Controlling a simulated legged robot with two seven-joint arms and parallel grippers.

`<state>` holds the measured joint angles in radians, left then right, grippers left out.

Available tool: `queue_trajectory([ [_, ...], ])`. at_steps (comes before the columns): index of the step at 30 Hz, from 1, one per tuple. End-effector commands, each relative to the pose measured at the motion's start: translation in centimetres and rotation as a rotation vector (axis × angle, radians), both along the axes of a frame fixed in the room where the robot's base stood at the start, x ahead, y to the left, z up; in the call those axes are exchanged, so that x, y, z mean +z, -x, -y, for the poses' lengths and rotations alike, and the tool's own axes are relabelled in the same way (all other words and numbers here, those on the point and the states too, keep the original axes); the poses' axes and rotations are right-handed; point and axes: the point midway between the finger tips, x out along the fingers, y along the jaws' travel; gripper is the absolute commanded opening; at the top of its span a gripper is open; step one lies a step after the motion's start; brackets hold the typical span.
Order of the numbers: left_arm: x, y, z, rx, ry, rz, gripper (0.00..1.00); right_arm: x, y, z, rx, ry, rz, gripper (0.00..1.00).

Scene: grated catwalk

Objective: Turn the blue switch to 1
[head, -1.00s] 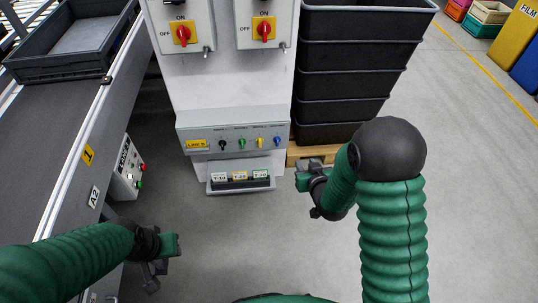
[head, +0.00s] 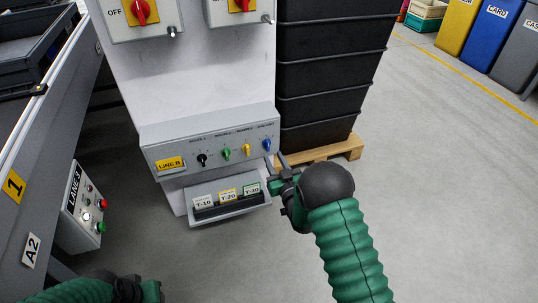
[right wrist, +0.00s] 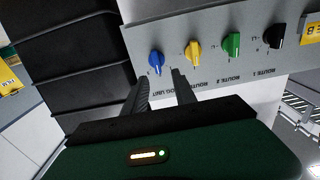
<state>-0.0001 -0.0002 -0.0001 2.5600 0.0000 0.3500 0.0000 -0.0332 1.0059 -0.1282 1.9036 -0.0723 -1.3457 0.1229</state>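The blue switch (head: 267,145) is the rightmost knob on the sloped grey LINE B panel (head: 205,172). It also shows in the right wrist view (right wrist: 156,59), where the panel appears upside down. My right gripper (head: 276,162) is open, its two fingers just below and in front of the blue switch. In the right wrist view the fingers (right wrist: 158,78) are apart with nothing between them, and the blue switch lies just beyond their tips. I cannot tell which mark the switch points at. My left gripper (head: 145,290) is at the bottom left, partly cut off by the frame edge.
Yellow (head: 247,150), green (head: 226,154) and black (head: 202,160) knobs sit left of the blue one. A label tray (head: 230,207) juts out below. Stacked black crates (head: 325,85) on a pallet (head: 345,150) stand right. A LANE box (head: 82,205) stands left.

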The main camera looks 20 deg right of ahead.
Motion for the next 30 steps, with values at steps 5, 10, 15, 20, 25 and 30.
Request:
queue_trajectory([
  [5, -2.6, 0.0, 0.0, 0.0, 0.0, 0.0, 0.36, -0.5, -4.1, 0.1, -0.001, -0.002, 0.003, 0.33],
  [10, -3.2, 0.0, 0.0, 0.0, 0.0, 0.0, 0.36, -0.2, -6.0, 0.0, -0.001, -0.002, 0.001, 0.33],
  [15, -3.2, 0.0, 0.0, 0.0, 0.0, 0.0, 0.36, 0.0, -6.3, 0.0, -0.001, -0.001, -0.001, 0.33],
  [20, -3.1, 0.0, 0.0, 0.0, 0.0, 0.0, 0.36, 0.0, -6.2, 0.0, -0.001, -0.002, -0.001, 0.26],
  [25, -3.1, 0.0, 0.0, 0.0, 0.0, 0.0, 0.36, 0.0, -6.2, 0.0, -0.001, -0.002, -0.001, 0.04],
  [30, -3.2, 0.0, 0.0, 0.0, 0.0, 0.0, 0.36, -0.1, -6.2, 0.0, -0.001, -0.002, -0.001, 0.0],
])
